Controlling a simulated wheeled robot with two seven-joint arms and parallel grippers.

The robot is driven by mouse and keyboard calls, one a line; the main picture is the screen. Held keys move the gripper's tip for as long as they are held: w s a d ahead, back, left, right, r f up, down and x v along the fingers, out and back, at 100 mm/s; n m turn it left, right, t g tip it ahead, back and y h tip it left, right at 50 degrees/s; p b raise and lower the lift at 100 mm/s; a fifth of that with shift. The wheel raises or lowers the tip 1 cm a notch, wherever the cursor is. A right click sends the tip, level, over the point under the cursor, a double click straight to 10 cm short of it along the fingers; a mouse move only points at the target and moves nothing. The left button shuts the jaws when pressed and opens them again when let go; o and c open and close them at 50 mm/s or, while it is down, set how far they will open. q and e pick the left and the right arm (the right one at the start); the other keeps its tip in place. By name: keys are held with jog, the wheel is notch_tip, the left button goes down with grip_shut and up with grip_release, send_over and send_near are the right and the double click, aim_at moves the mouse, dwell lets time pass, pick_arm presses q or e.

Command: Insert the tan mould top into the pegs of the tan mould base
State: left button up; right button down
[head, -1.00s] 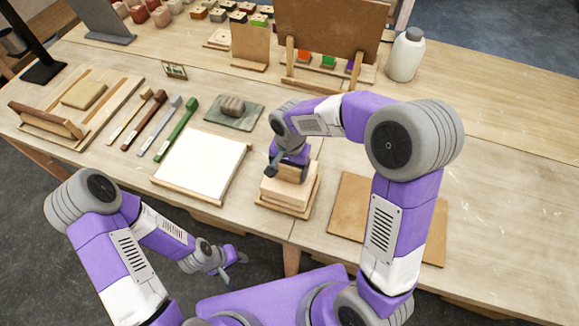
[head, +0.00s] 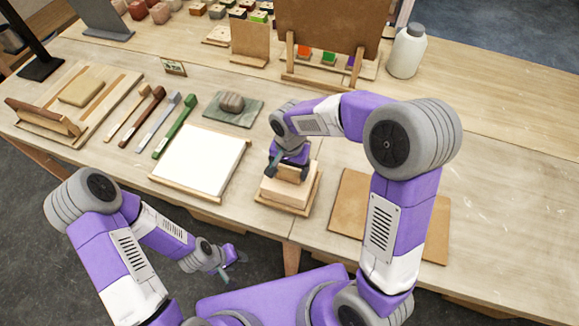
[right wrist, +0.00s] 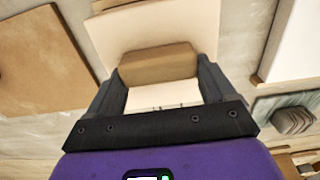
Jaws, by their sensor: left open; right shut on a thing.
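The tan mould top (head: 288,183) is a pale block with a brown grip bar on it. It sits on or just above the tan mould base (head: 284,205), a flat tray at the table's front edge; the pegs are hidden and I cannot tell whether there is a gap. My right gripper (head: 289,172) is shut on the grip bar from above. In the right wrist view the bar (right wrist: 158,64) is between both fingers, with the pale block (right wrist: 150,28) behind it. My left gripper (head: 233,263) is open and empty, in front of the table.
A white board (head: 200,160) lies left of the base and a brown board (head: 350,210) lies to its right. A grey stone (head: 231,102) on a green slab (head: 233,110) is behind. Several brushes lie further left. A white bottle (head: 406,52) stands at the back right.

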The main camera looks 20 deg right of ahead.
jog(key=shift+f, duration=0.15)
grip_release()
notch_tip(320, 180, up, 8)
jog(key=shift+f+p, duration=0.15)
jog(key=shift+p, duration=0.3)
